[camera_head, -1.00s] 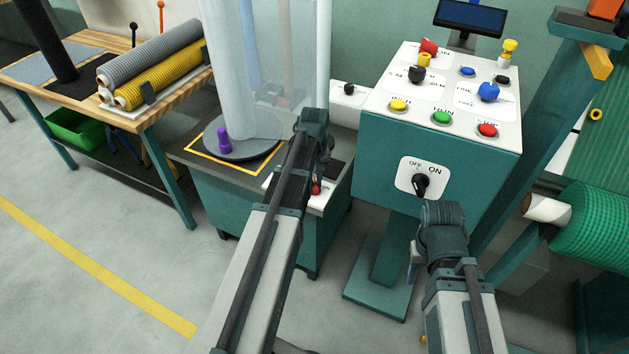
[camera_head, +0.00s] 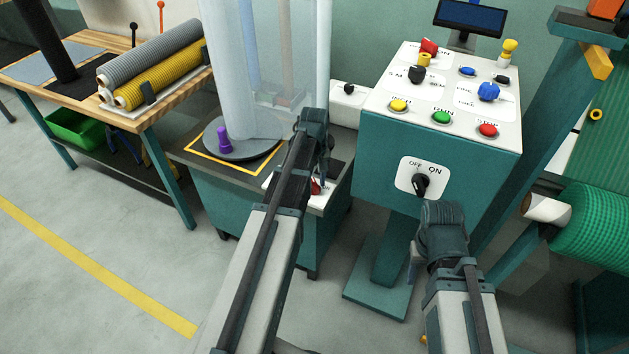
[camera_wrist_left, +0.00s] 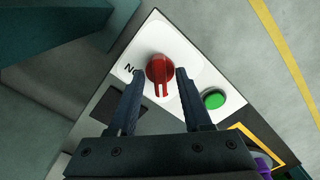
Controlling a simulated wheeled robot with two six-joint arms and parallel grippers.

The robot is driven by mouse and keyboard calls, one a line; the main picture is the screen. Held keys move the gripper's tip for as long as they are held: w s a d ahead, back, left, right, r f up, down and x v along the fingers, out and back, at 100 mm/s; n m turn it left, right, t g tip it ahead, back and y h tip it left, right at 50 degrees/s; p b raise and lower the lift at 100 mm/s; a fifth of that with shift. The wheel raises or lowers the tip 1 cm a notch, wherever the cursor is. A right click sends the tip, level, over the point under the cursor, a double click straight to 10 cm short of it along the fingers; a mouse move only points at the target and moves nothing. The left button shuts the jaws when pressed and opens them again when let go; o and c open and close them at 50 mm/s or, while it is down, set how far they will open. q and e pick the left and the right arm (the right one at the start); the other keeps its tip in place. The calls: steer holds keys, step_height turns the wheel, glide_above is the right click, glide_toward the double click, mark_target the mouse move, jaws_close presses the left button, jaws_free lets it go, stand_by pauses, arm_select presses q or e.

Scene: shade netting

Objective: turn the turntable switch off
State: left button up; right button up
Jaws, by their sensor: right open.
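The red turntable switch (camera_wrist_left: 160,68) is a rotary knob on a white plate, with an upside-down ON label to its left in the left wrist view. In the head view a bit of the red switch (camera_head: 316,187) shows at the front of the turntable cabinet, partly behind my arm. My left gripper (camera_wrist_left: 156,82) is open, its fingers apart on either side of the knob. I cannot tell whether they touch it. The turntable (camera_head: 240,148) is a grey disc with a purple clamp (camera_head: 223,140). My right gripper (camera_head: 415,256) is mostly hidden by its wrist, below the console.
A green button (camera_wrist_left: 214,99) sits beside the switch. A teal console (camera_head: 385,150) with coloured buttons and a black OFF/ON knob (camera_head: 421,184) stands to the right. A bench (camera_head: 150,120) with mesh rolls is at the left. The floor in front is clear.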

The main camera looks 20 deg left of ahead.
mark_target(314, 183)
steer(key=shift+r, duration=0.1)
arm_select(q)
step_height(314, 183, up, 14)
steer(key=p, duration=1.3)
steer(key=shift+p, duration=0.4)
arm_select(e)
step_height(314, 183, up, 14)
arm_select(q)
steer(key=shift+f, duration=0.15)
arm_select(e)
steer(key=shift+f, duration=0.25)
